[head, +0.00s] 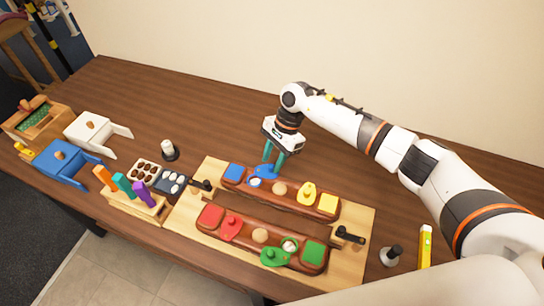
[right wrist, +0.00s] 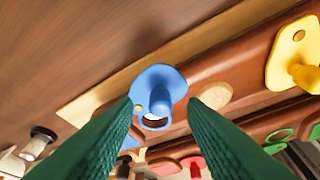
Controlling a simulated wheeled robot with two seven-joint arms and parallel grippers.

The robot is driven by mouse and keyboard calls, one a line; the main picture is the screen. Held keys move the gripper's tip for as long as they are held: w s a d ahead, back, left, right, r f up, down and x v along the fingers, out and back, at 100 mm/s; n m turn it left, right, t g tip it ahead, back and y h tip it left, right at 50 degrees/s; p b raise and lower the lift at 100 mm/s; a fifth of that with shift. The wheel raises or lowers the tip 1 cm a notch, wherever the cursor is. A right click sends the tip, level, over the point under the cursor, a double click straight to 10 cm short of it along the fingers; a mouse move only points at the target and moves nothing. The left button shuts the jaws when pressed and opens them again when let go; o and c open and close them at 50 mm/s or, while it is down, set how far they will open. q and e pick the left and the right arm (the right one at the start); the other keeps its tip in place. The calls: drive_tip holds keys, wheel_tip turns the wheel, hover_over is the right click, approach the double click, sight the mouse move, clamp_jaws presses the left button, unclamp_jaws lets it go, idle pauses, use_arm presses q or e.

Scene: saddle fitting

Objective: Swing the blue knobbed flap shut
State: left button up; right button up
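The blue knobbed flap (head: 266,170) is on the far brown wooden block, swung aside toward the back. A pale round spot with a blue rim (head: 255,183) shows uncovered beside it. In the right wrist view the blue flap (right wrist: 150,78) has its knob pointing toward me, with the blue-rimmed opening (right wrist: 155,122) just below it. My right gripper (head: 274,160) is above the flap, pointing down. Its green fingers (right wrist: 162,105) are apart, on either side of the knob in the picture, with gaps on both sides. My left gripper is not in view.
Yellow (head: 307,193), red (head: 230,229) and green (head: 274,257) knobbed flaps are on the two blocks, which sit on a light wooden board (head: 353,230). Dark latches flank the blocks. Boxes and trays stand at left. The table behind is clear.

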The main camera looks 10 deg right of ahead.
drive_tip(key=shift+s+a+f, duration=0.15)
drive_tip(key=shift+f, duration=0.3)
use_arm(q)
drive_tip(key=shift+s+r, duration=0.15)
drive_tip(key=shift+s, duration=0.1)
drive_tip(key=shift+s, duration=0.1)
use_arm(e)
clamp_jaws()
